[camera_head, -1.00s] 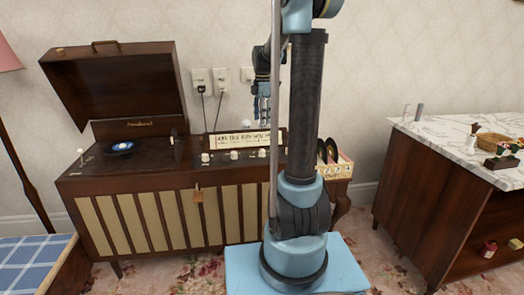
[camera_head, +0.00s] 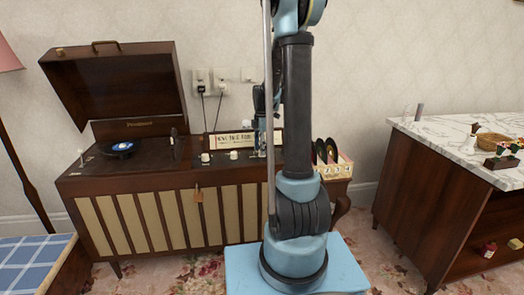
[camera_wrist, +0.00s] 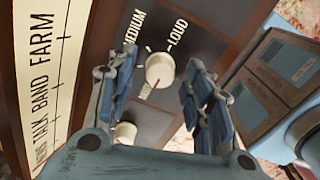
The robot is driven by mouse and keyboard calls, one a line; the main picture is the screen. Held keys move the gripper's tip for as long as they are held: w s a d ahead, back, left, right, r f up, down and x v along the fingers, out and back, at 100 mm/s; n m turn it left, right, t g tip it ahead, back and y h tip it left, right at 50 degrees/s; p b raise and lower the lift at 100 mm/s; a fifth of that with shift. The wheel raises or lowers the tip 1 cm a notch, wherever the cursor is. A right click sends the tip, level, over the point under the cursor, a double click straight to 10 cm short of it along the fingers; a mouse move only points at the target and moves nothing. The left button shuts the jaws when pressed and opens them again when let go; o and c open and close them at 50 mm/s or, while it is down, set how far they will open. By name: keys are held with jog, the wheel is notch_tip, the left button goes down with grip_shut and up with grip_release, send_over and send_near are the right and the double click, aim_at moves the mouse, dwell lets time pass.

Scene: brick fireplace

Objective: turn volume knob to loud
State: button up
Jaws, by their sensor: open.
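The volume knob (camera_wrist: 160,70) is a cream round knob on the dark panel of the record cabinet. In the wrist view the words MEDIUM and LOUD are printed above it, LOUD at upper right. A mark on the knob's lower left appears to point away from LOUD. My gripper (camera_wrist: 163,88) is open, one finger left of the knob and one right, with gaps on both sides. In the head view my gripper (camera_head: 261,146) is at the panel's right part, partly behind my arm, and hides the knob there.
A second cream knob (camera_wrist: 125,132) sits close below the volume knob in the wrist view. The record cabinet (camera_head: 150,200) has an open lid and turntable at left. A record box (camera_head: 338,168) stands at its right end. A marble-topped counter (camera_head: 450,140) is farther right.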

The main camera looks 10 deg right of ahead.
jog(key=shift+f, duration=0.5)
jog(key=c, duration=1)
jog(key=shift+c, duration=0.2)
